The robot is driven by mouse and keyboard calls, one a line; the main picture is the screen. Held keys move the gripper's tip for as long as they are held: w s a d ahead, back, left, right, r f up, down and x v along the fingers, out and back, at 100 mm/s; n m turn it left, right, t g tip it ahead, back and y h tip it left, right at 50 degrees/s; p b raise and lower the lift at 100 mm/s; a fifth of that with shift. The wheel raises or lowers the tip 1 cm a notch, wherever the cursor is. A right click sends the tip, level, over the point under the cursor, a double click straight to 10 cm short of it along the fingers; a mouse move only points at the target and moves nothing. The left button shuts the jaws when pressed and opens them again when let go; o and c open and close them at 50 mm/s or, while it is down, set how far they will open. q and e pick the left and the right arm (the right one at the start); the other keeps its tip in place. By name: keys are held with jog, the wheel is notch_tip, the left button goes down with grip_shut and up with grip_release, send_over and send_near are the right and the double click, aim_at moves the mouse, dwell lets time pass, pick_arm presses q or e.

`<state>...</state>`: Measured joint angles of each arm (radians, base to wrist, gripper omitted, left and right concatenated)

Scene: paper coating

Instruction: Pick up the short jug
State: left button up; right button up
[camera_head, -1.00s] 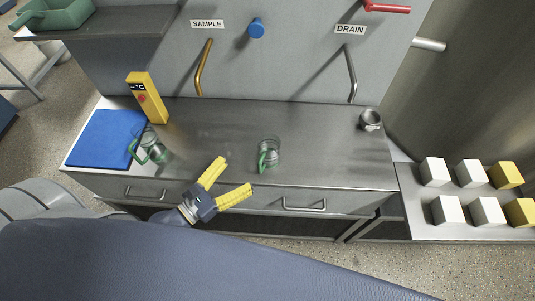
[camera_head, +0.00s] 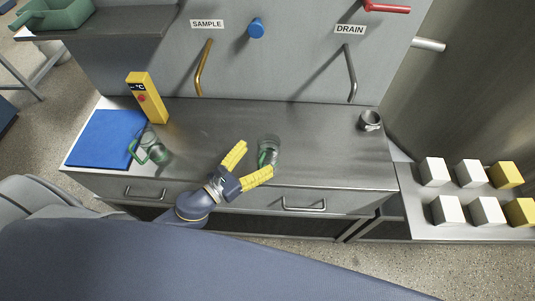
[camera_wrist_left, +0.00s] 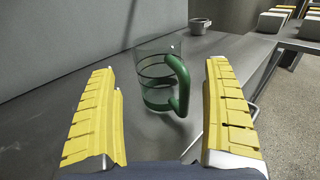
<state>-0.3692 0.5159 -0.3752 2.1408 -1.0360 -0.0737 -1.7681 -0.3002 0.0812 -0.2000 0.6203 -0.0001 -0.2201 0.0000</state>
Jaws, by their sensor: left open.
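Two clear jugs with green handles stand on the steel counter. One jug (camera_head: 269,146) is near the middle of the counter; the other jug (camera_head: 155,148) is at the left by the blue mat. I cannot tell for sure which is shorter. My left gripper (camera_head: 253,160) is open, its yellow fingers just in front of the middle jug. In the left wrist view that jug (camera_wrist_left: 150,75) stands upright ahead between the spread fingers, its green handle (camera_wrist_left: 181,84) turned toward the gripper. The fingers appear apart from it. My right gripper is not in view.
A yellow thermometer (camera_head: 147,97) stands beside the blue mat (camera_head: 104,138). A small metal cup (camera_head: 370,120) is at the counter's right end. Sample and drain pipes hang from the back panel. White and yellow blocks sit on the right-hand shelf. The counter between middle jug and cup is clear.

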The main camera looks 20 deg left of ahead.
aim_at(261, 154)
pick_arm(q)
jog(key=shift+x, duration=2.2)
jog(key=shift+c, duration=0.3)
jog(key=c, duration=1.3)
jog(key=shift+c, duration=0.2)
